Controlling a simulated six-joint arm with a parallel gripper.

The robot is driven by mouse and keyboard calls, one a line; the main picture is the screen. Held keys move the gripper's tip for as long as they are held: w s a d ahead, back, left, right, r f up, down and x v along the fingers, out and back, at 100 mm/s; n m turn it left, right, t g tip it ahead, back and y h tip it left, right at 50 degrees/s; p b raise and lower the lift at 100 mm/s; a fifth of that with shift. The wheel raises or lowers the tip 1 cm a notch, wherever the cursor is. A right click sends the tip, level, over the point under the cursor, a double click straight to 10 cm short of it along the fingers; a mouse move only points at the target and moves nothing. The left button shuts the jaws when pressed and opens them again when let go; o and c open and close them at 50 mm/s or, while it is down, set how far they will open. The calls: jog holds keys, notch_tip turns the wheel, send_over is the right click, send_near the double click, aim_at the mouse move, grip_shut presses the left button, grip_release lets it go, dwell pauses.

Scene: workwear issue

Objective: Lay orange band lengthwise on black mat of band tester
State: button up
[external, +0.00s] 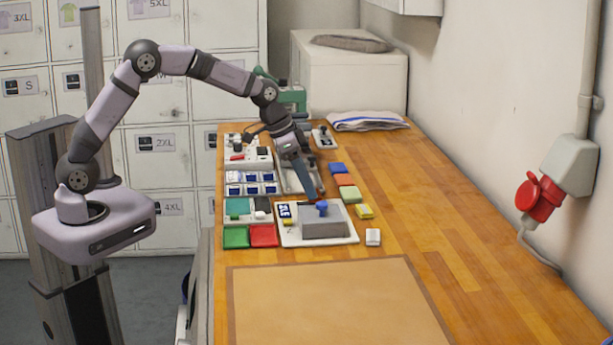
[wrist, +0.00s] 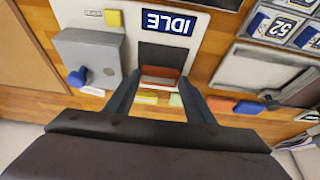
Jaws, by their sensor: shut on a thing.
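The orange band (wrist: 160,72) is between my gripper's fingertips in the wrist view. My gripper (wrist: 160,84) is shut on it, at the edge of the black mat (wrist: 163,55). I cannot tell whether the band touches the mat. The mat lies on the white band tester (wrist: 92,15), between its IDLE display (wrist: 168,22) and my fingers. In the external view my gripper (external: 318,195) points down at the far side of the tester (external: 344,238). The band and most of the mat are hidden there by my gripper and the tester's grey block.
The tester's grey block (external: 324,228) with a blue knob (external: 322,207) stands beside the mat. Blue (external: 337,169), orange (external: 345,180), green (external: 351,194) and yellow (external: 364,211) pieces line the right. Green (external: 235,237) and red (external: 263,235) trays sit left. Wood further right is clear.

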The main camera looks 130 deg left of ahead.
jog(key=shift+f, duration=1.2)
jog(key=shift+f, duration=0.15)
jog(key=shift+f, duration=0.1)
jog(key=o, duration=1)
jog(key=shift+r, duration=0.5)
jog(key=b+v, duration=0.2)
jog(key=v, duration=0.9)
jog(key=shift+s+d+r, duration=0.1)
jog(key=shift+r, duration=0.1)
